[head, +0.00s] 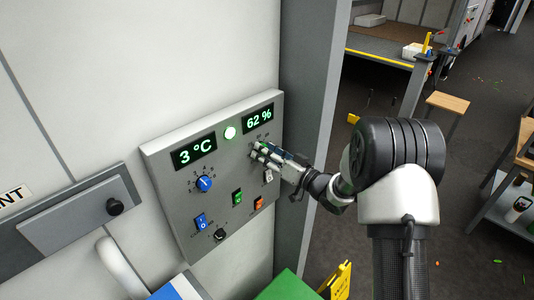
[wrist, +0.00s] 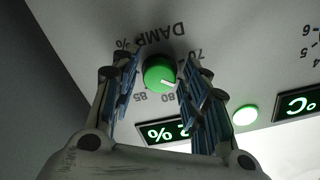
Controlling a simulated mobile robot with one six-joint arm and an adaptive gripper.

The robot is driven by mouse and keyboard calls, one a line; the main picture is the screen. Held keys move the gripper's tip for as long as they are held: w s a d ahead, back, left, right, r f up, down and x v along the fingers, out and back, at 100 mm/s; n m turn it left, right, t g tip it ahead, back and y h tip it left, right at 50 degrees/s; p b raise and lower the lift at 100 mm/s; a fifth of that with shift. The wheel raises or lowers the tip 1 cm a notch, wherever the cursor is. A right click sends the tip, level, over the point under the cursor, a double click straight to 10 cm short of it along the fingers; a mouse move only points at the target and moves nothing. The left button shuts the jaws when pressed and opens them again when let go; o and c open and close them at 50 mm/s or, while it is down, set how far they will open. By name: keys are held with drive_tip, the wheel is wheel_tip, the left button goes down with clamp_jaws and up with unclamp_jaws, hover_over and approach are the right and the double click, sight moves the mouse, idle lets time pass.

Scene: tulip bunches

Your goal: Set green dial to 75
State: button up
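The green dial (wrist: 160,74) sits on the panel under the "DAMP %" lettering, inverted in the wrist view. Its white mark points to the lower right, roughly between the 70 and 80 marks. My gripper (wrist: 158,80) has one finger on each side of the dial, with narrow gaps visible, so it looks open around it. In the head view my gripper (head: 262,152) is at the panel's upper right and largely hides the dial. The damp display (head: 258,118) above it reads 62 %.
The grey panel (head: 225,245) also carries a 3 °C display (head: 194,151), a blue dial (head: 204,184), a lit green lamp (head: 230,133), a green switch (head: 237,197), an orange switch (head: 258,203), a blue switch (head: 201,222) and a black knob (head: 220,235). A grey post (head: 308,100) stands right of it.

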drive_tip(key=shift+o, duration=0.5)
drive_tip(key=shift+d, duration=0.1)
drive_tip(key=v, duration=1.2)
drive_tip(key=shift+r, duration=0.1)
